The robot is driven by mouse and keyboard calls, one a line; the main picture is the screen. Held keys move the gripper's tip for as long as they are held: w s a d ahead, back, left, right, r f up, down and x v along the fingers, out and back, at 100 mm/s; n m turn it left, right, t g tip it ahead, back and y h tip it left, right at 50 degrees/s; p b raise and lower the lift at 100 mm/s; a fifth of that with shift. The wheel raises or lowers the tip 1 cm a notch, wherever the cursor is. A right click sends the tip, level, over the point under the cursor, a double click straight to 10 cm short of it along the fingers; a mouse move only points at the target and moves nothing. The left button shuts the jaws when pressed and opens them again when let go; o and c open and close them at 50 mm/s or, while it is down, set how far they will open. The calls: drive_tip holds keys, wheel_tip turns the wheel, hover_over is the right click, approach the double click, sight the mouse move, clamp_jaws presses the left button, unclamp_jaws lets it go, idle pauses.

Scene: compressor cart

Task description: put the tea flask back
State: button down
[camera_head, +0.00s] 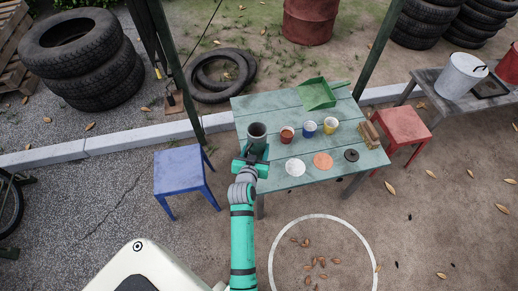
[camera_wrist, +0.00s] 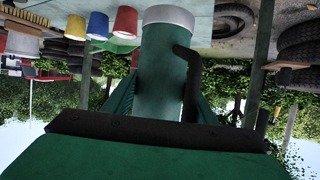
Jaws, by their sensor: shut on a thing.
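The tea flask is a green cylinder with a silver band and a black side handle, close up in the wrist view (camera_wrist: 162,62). That view is upside down, so the band is at its lower end. In the head view the flask (camera_head: 257,131) shows as a dark, upright cylinder at the left end of the green table (camera_head: 245,104). My gripper (camera_head: 251,157) is shut around the flask's body, with a finger on each side in the wrist view (camera_wrist: 160,98). I cannot tell whether the flask's base touches the table.
Right of the flask are a red cup (camera_head: 287,135), blue cup (camera_head: 309,129) and yellow cup (camera_head: 330,125). A white disc (camera_head: 295,167), orange disc (camera_head: 323,160), black disc (camera_head: 351,155) and green dustpan (camera_head: 318,94) lie there too. A blue stool (camera_head: 181,170) stands left.

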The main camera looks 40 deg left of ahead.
drive_tip(key=w+a+f, duration=0.3)
drive_tip(key=w+f, duration=0.2)
drive_tip(key=f, duration=0.4)
drive_tip(key=shift+f, duration=0.2)
drive_tip(key=c, duration=0.8)
unclamp_jaws()
drive_tip(key=shift+d+f, duration=0.1)
drive_tip(key=shift+o, duration=0.2)
drive_tip(key=v, duration=1.2)
